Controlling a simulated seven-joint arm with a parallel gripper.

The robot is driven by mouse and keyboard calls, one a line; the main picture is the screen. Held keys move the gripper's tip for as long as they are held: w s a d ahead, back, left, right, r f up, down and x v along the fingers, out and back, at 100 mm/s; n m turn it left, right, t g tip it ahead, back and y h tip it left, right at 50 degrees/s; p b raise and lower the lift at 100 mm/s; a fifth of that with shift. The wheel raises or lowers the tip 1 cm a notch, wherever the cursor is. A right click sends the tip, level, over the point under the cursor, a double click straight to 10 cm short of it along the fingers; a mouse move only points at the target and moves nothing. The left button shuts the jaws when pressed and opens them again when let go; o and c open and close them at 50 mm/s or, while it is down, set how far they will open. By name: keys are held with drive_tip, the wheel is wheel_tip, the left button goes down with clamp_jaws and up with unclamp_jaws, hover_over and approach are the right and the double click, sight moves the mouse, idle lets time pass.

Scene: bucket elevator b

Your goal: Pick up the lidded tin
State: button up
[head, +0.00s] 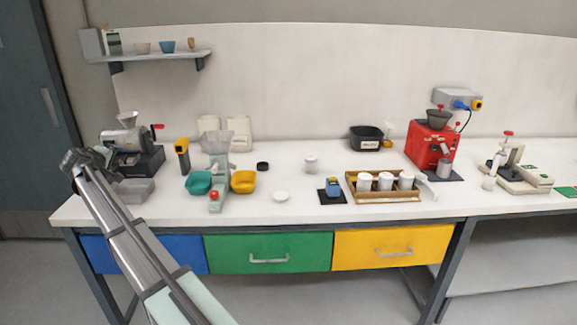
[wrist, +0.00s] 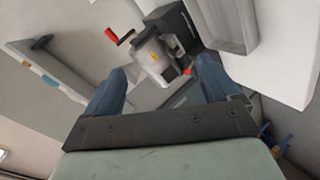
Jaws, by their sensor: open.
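A small pale pot with what looks like a lid (head: 311,163) stands on the white bench behind the middle; it is the likeliest lidded tin, though the picture is too small to be sure. My gripper (head: 88,158) is at the far left of the bench, well away from the pot. In the wrist view its two blue-grey fingers (wrist: 162,80) are spread apart with nothing held between them. The pot does not show in the wrist view.
A grey grinder (head: 125,139) is close to my gripper. A teal bowl (head: 199,183), a yellow bowl (head: 243,181), a white disc (head: 281,196), a blue block on a black pad (head: 333,188) and a wooden tray (head: 386,196) lie around the pot. A red machine (head: 430,147) stands right.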

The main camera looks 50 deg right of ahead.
drive_tip(key=d+r+g+h, duration=0.1)
drive_tip(key=d+r, duration=0.4)
drive_tip(key=d, duration=0.6)
drive_tip(key=d+r+h, duration=0.1)
drive_tip(key=d+r, duration=0.5)
drive_tip(key=d, duration=0.5)
drive_tip(key=m+g+y, duration=0.4)
drive_tip(key=m+y, duration=0.4)
drive_tip(key=y, duration=0.1)
hover_over(312, 158)
drive_tip(key=s, duration=0.5)
wheel_tip(312, 158, down, 15)
drive_tip(key=x, duration=0.8)
drive_tip(key=shift+w+a+f, duration=0.1)
drive_tip(key=shift+w+a, duration=0.2)
drive_tip(key=shift+a, duration=0.05)
drive_tip(key=x, duration=0.4)
drive_tip(key=shift+w+a, duration=0.15)
drive_tip(key=shift+a, duration=0.2)
drive_tip(key=shift+w+f, duration=0.2)
drive_tip(key=shift+f, duration=0.35)
